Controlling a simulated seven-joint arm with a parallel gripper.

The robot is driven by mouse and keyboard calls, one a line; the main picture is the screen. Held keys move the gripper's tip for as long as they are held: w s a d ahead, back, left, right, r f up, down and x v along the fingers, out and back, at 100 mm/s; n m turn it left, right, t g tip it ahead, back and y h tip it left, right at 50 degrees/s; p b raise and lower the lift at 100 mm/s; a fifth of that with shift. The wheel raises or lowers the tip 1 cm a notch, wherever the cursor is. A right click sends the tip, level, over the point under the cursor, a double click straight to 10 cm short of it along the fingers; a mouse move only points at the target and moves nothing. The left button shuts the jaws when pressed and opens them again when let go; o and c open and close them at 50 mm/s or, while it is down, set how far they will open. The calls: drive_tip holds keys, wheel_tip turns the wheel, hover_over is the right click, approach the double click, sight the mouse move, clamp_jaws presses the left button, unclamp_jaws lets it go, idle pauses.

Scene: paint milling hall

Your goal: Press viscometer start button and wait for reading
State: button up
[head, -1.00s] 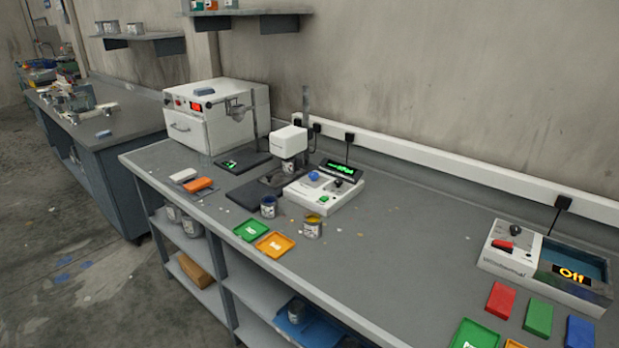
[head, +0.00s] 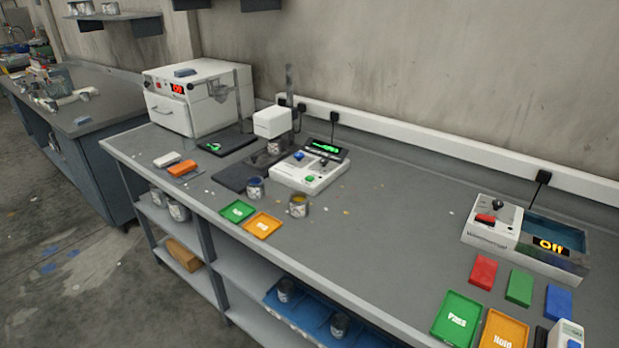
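The viscometer stands on the grey bench in the head view. Its white motor head (head: 271,122) is on a dark upright post over a small can (head: 273,147). A white control box (head: 310,176) next to it has a lit green display (head: 326,147), too small to read. The box carries a blue knob or button (head: 299,156) and a green button (head: 310,179). I cannot tell from labels which one is start. My gripper is not in view, and nothing touches the box.
Two open paint cans (head: 298,205) and green (head: 237,211) and orange (head: 263,225) trays sit in front of the viscometer. A white oven (head: 190,100) stands left. The mid-right bench is clear.

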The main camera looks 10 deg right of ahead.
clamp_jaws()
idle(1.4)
